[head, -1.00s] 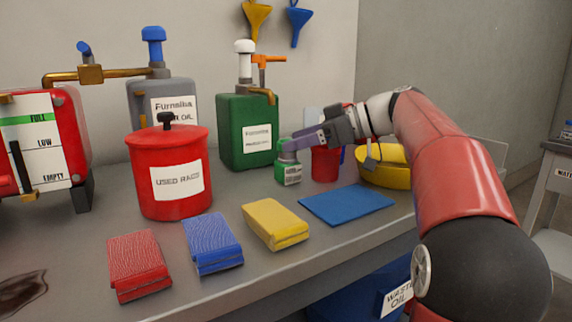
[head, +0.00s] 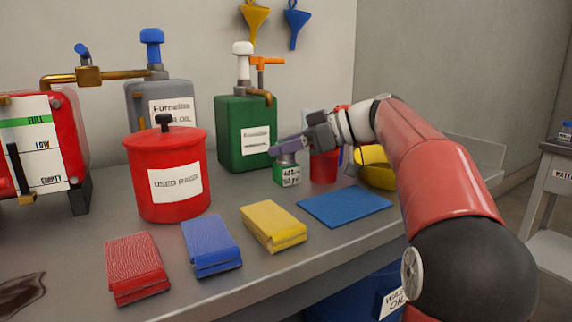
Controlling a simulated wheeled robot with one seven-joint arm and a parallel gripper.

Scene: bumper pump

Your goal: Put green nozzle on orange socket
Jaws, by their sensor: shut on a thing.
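A small green can (head: 288,175) with a grey top and a white label stands on the bench, just right of a large green jug. My gripper (head: 284,150) reaches in from the right with its purple-grey fingers at the can's top, and is shut on it. The fingers hide part of the top. The green jug (head: 245,122) carries a white-capped pump with a brass spout and an orange handle (head: 268,60). I cannot make out a separate green nozzle or a clear orange socket.
A red used-rags bin (head: 168,145) stands to the left. Red (head: 138,265), blue (head: 211,243) and yellow (head: 273,224) folded cloths and a blue mat (head: 344,206) lie in front. A red cup (head: 323,167) and a yellow basin (head: 376,176) sit beneath or behind my arm.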

